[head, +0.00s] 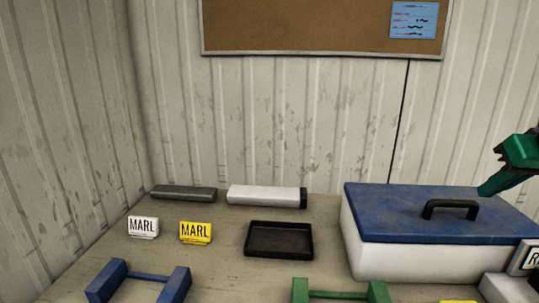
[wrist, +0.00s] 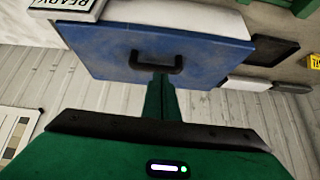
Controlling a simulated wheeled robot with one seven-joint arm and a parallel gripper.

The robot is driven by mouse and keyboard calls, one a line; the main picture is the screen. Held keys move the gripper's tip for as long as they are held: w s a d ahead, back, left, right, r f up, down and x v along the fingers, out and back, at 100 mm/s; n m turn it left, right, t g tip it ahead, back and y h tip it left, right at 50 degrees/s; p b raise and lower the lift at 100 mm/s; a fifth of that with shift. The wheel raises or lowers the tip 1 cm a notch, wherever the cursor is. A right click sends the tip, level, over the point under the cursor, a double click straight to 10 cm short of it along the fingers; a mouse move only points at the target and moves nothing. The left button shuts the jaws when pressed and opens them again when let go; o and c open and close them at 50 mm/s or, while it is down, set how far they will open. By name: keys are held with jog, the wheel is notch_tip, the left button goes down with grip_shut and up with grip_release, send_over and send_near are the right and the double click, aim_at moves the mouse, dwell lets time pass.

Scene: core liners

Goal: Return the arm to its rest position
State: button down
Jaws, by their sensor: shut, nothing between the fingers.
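My gripper (head: 486,190) is green and shows at the right edge of the head view, with its fingers shut and nothing between them. It is over the right part of a white box (head: 440,262) with a blue lid (head: 390,210). The lid is on the box and has a black handle (head: 451,205); the fingertips appear to the right of it. In the wrist view the shut fingers (wrist: 160,82) point toward the handle (wrist: 155,62). I cannot tell how high they are above the lid. Most of my arm is outside the head view.
A black tray (head: 279,252), a white tube (head: 265,195), a dark green bar (head: 184,193) and two MARL signs (head: 143,227) (head: 195,232) are on the bench. Blue (head: 140,285) and green (head: 340,294) stands are in front. A READY sign (wrist: 68,5) is near the box. A ribbed wall stands behind.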

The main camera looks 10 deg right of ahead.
jog(key=s+a+f+m+g+y, duration=0.1)
jog(key=s+a+f+g, duration=0.2)
jog(key=a+f, duration=0.4)
jog(key=s+a+f+m+g+y, duration=0.1)
jog(key=s+a+f+g, duration=0.2)
jog(key=a+f, duration=0.4)
notch_tip(320, 180, down, 5)
jog(key=shift+f+g+y, duration=0.2)
jog(key=shift+g+y, duration=0.1)
jog(key=shift+g, duration=0.4)
jog(key=shift+s, duration=0.1)
